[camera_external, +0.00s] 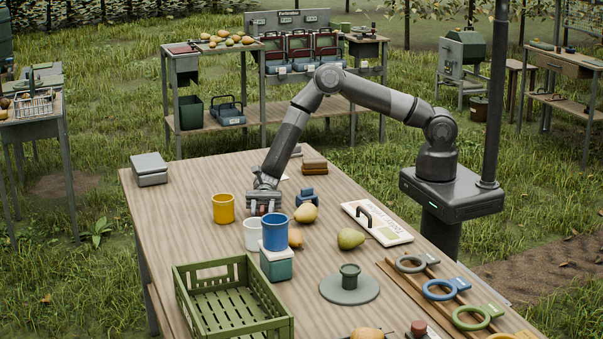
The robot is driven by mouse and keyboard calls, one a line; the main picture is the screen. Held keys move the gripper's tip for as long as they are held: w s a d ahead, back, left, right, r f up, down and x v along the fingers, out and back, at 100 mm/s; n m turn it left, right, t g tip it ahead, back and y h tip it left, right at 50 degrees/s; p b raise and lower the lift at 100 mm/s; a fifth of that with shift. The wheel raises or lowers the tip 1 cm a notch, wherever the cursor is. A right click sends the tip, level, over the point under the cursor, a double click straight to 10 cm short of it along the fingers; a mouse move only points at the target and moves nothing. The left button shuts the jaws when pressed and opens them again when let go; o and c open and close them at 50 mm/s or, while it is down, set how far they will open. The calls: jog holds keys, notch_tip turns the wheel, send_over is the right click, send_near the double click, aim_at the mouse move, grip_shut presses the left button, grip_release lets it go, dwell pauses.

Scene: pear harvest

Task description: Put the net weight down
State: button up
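My gripper (264,209) points down over the table, just behind the white mug (252,238) and right of the yellow mug (223,209). Its fingers are small here, and I cannot tell whether they hold anything. No thing can be surely named as the net weight. A small dark blue block-like object (305,196) stands right of the gripper, apart from it. A small dark green cylindrical piece (349,273) stands on a round grey-green plate (349,290) at the front middle.
Pears (350,239), a handled white board (377,223), brown blocks (314,166) and a ring rack (415,292) occupy the right. The table's back left is mostly clear beside a grey box (149,168).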

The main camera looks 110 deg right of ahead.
jog(key=v, duration=1.1)
jog(key=shift+s+d, duration=0.15)
jog(key=shift+d, duration=0.2)
jog(key=shift+s+r, duration=0.1)
jog(key=shift+r, duration=0.15)
jog(key=s+a+r+n+g+h, duration=0.3)
jog(key=s+a+r+n+h, duration=0.1)
jog(key=s+r+n, duration=0.3)
jog(key=s+a+r+n+g+h, duration=0.3)
jog(key=s+a+r+n+g, duration=0.15)
jog(key=s+r, duration=0.45)
jog(key=s+d+r+n+t+h, duration=0.2)
jog(key=s+r+n+t+h, duration=0.1)
jog(key=s, duration=0.8)
jog(key=s+d+r+n+t+h, duration=0.1)
jog(key=s+r+n+t+h, duration=0.2)
jog(key=s+r+n+h, duration=0.3)
jog(key=s+r+n, duration=0.2)
jog(key=s+r, duration=0.1)
jog(key=s, duration=0.2)
jog(key=shift+s+d+h, duration=0.15)
jog(key=shift+d+h, duration=0.15)
jog(key=shift+d, duration=0.05)
